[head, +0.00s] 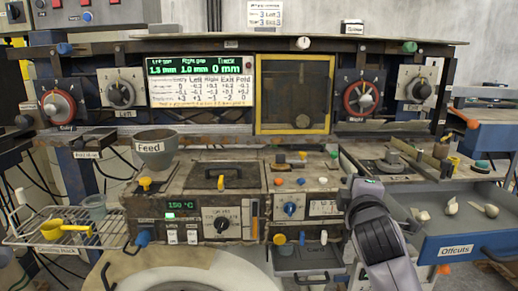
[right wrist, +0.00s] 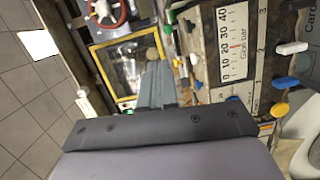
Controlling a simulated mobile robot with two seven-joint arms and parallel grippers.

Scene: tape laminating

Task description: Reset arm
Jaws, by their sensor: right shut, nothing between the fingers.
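My right arm comes in from the lower right in the head view, in front of the right part of the laminating machine. The right gripper (right wrist: 156,84) shows in the right wrist view with its grey fingers together and nothing between them. In the head view most of the gripper is hidden behind my own wrist. The machine's front panel (head: 232,228) has a blue knob (head: 291,208) beside the arm. My left gripper is not in view.
A yellow-framed window (head: 293,92) stands behind. The open offcuts drawer (head: 462,241) lies at the right, with several pale pieces in it. A grey feed cup (head: 156,151) and a wire rack (head: 45,240) with a yellow scoop (head: 62,228) are at the left.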

